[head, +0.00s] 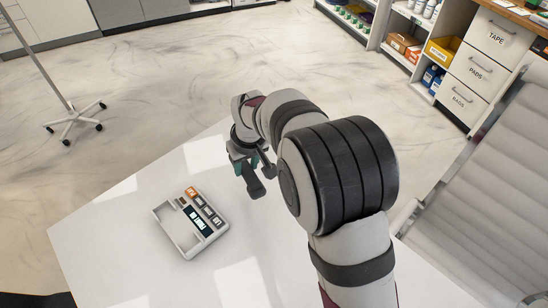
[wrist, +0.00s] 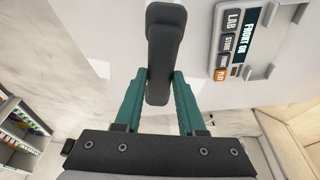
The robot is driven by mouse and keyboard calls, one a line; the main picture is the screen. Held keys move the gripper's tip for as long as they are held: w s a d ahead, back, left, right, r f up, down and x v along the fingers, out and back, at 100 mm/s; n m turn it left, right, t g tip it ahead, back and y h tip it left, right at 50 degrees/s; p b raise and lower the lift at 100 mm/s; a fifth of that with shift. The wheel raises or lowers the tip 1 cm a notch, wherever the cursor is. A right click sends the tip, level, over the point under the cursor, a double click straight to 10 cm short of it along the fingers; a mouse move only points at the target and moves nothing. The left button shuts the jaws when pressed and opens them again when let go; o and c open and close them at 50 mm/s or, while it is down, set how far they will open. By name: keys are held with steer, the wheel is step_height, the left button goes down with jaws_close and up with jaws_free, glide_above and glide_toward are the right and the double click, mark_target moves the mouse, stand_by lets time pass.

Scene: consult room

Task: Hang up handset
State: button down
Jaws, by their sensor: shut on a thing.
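The dark grey handset (head: 255,188) is in my gripper (head: 243,168), held to the right of the phone base, apart from it. In the wrist view the handset (wrist: 164,38) stands lengthwise between the teal fingers of my gripper (wrist: 160,75), which are shut on its narrow middle. The light grey phone base (head: 187,239) lies on the white table. It has an empty cradle on its left side, an orange button, several dark buttons and a dark screen. The base (wrist: 262,72) also shows at the upper right of the wrist view.
The white table (head: 105,230) is clear around the base. A pale office chair (head: 480,190) stands at the right. Shelves and labelled drawers (head: 476,70) stand at the back right. A wheeled stand (head: 70,118) is on the floor at the left.

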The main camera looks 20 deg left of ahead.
steer(key=shift+s+a+f+n+g+y, duration=0.1)
steer(key=shift+s+a+f+n, duration=0.6)
steer(key=shift+s+a, duration=1.75)
steer(key=shift+s+a+f+n+g+y, duration=0.1)
steer(key=shift+s+a+f+n, duration=0.25)
steer(key=shift+s+a+f, duration=1.9)
steer(key=shift+s+a+r+n+g+y, duration=0.1)
steer(key=shift+s+a+r+n, duration=0.8)
steer(key=shift+s, duration=2.9)
steer(key=shift+a+f+m, duration=0.35)
steer(key=shift+f, duration=0.35)
steer(key=shift+f, duration=0.4)
steer(key=shift+f, duration=0.4)
steer(key=shift+c, duration=0.9)
jaws_free()
step_height(320, 180, up, 7)
